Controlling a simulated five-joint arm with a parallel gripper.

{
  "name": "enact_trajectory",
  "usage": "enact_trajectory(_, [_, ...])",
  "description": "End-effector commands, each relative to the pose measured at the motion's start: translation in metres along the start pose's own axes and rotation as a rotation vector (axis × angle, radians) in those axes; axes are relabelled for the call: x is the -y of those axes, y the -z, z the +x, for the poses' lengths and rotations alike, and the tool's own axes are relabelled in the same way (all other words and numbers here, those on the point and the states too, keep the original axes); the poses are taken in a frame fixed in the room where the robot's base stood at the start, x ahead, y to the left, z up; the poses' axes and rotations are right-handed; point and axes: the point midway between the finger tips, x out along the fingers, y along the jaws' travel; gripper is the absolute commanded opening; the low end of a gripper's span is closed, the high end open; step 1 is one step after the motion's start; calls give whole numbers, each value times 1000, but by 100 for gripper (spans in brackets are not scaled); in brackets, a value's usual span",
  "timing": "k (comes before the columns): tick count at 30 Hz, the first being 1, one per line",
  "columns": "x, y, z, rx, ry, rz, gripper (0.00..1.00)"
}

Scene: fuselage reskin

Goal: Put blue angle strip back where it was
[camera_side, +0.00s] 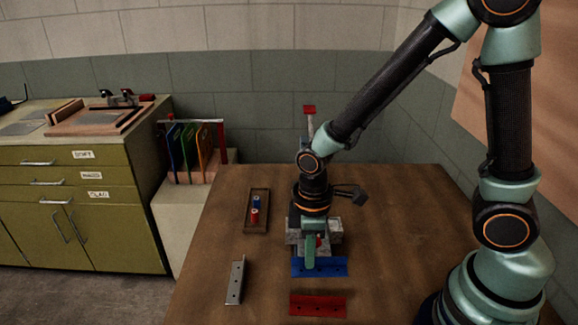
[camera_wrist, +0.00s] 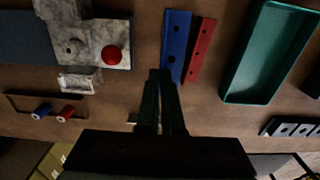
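The blue angle strip (camera_side: 332,268) is long, narrow and drilled with holes. In the side view it is level, just in front of the grey block, with a red strip (camera_side: 318,305) nearer the camera. In the wrist view the blue strip (camera_wrist: 177,42) runs beside the red strip (camera_wrist: 201,48), close along its left edge. My gripper (camera_side: 311,264) points down at the blue strip, left of its middle. The fingertips (camera_wrist: 161,72) are close together across the strip's edge near one end and look closed on it. The contact itself is partly hidden.
A grey block (camera_wrist: 98,45) with a red button stands just behind. A tray (camera_side: 249,222) holds blue and red cylinders. A grey angle strip (camera_side: 236,280) lies at left. A green tray (camera_wrist: 235,90) shows in the wrist view. The table's right side (camera_side: 410,210) is clear.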

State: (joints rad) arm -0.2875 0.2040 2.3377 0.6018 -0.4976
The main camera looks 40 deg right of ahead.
Motion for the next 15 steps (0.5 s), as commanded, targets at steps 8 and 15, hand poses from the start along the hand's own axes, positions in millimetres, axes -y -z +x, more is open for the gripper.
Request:
enact_trajectory(8, [0, 0, 22, 1, 1, 0, 0])
enact_trajectory(15, [0, 0, 49, 2, 1, 0, 0])
